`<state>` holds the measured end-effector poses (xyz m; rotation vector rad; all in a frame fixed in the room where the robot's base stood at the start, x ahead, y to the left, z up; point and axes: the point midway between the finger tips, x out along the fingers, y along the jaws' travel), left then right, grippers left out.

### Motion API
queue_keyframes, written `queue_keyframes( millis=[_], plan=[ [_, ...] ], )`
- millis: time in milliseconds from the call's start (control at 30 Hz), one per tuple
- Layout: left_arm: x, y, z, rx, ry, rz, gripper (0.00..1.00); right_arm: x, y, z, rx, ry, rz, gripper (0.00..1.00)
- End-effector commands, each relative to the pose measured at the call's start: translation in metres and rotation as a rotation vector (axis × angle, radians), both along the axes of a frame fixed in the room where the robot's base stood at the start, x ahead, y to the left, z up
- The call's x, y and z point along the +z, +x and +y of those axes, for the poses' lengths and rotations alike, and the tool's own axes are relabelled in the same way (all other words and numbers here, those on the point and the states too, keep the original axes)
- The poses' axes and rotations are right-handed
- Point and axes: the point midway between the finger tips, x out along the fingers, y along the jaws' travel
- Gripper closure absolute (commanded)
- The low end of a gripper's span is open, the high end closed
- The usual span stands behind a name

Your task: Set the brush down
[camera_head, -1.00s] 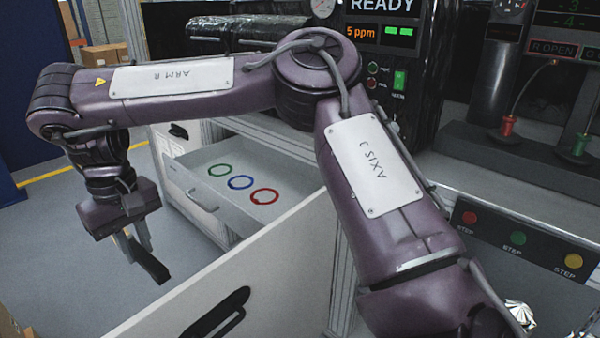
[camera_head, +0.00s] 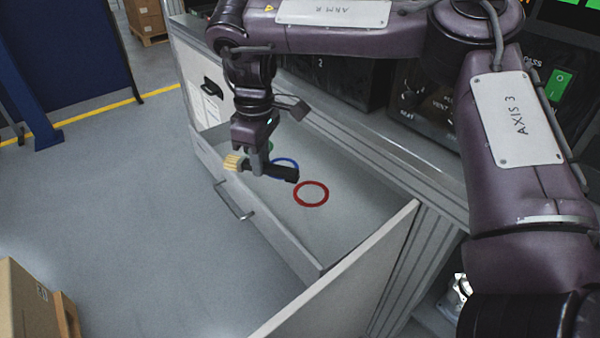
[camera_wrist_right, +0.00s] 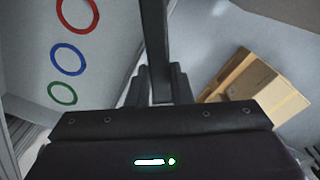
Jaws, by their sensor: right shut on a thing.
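The brush (camera_head: 283,173) has a dark handle and pale yellow bristles at its left end. My right gripper (camera_head: 262,166) is shut on it and holds it roughly level over the open drawer (camera_head: 360,228). The brush's dark handle (camera_wrist_right: 154,45) also shows upright in the right wrist view, between the fingers (camera_wrist_right: 157,88). On the drawer floor are a red ring (camera_head: 311,201), a blue ring (camera_head: 288,159) and a green ring, flat in a row. The gripper and brush partly cover the blue and green ones. All three rings show clear in the right wrist view. My left gripper is not in view.
A pale panel (camera_head: 345,280) stands in front of the drawer's right end. The cabinet face and a dark unit (camera_head: 335,82) stand behind. Cardboard boxes (camera_head: 25,305) sit at the lower left. The floor left of the drawer is clear.

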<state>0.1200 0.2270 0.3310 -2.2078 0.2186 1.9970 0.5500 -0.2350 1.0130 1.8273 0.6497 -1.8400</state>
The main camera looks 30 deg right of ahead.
Motion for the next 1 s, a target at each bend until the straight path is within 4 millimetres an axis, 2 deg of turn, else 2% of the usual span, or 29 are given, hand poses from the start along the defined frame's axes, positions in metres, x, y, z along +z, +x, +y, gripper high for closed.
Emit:
queue_keyframes(
  millis=[33, 400, 533, 800, 1000],
  plan=[
    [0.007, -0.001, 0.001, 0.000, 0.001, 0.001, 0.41, 0.002, 0.000, -0.006, 0.080, 0.004, 0.001, 1.00],
    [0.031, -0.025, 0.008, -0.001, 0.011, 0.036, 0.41, -0.015, -0.002, -0.055, 0.743, 0.010, -0.002, 1.00],
    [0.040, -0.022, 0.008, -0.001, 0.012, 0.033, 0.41, -0.021, -0.006, -0.074, 0.969, 0.011, -0.003, 1.00],
    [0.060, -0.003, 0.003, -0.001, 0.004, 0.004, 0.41, -0.032, -0.017, -0.115, 1.433, 0.015, -0.005, 1.00],
    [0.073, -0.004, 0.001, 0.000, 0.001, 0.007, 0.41, -0.040, -0.029, -0.147, 1.762, 0.018, -0.008, 1.00]
  ],
)
